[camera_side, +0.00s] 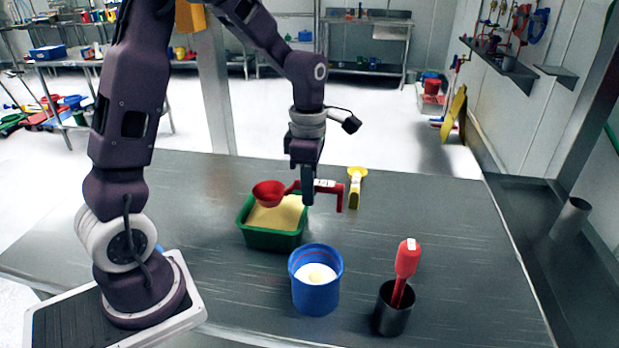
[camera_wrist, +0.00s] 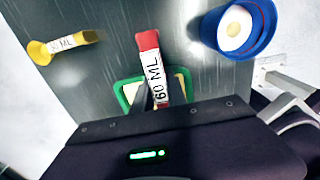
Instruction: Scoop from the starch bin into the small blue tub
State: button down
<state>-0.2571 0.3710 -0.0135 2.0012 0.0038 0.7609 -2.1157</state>
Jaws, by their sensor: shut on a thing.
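My gripper (camera_side: 307,196) is shut on the handle of a red scoop (camera_side: 268,191). The handle shows in the wrist view (camera_wrist: 148,60) with a white "60 ML" label. The scoop's bowl is over the back part of a green bin (camera_side: 270,239) of pale yellow powder; I cannot tell if it touches the powder. The bowl's visible inside looks red, with no powder seen; in the wrist view it is hidden. The small blue tub (camera_side: 316,295) stands in front of the bin, holding white powder with a yellowish patch in the middle. It also shows in the wrist view (camera_wrist: 266,38).
A yellow scoop (camera_side: 355,186) lies behind the red scoop's handle. A dark metal cup (camera_side: 391,314) with a red-handled tool (camera_side: 407,260) stands at the front right. The steel table (camera_side: 450,230) is clear on its right side.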

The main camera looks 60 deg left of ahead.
jog(key=shift+f, duration=3.15)
jog(key=shift+w+f, duration=0.1)
jog(key=shift+f, duration=0.15)
jog(key=shift+w+a, duration=1.75)
jog(key=shift+a, duration=0.1)
jog(key=shift+s+d, duration=1.15)
jog(key=shift+s+d+r, duration=0.15)
jog(key=shift+r, duration=0.1)
notch_tip(320, 180, up, 7)
jog(key=shift+r, duration=0.2)
jog(key=g+h, duration=0.1)
jog(key=w+a+g+h, duration=0.1)
jog(key=h, duration=0.1)
jog(key=g+h, duration=0.1)
jog(key=g, duration=0.1)
jog(key=shift+w+a+f, duration=0.3)
jog(key=shift+w+a, duration=0.05)
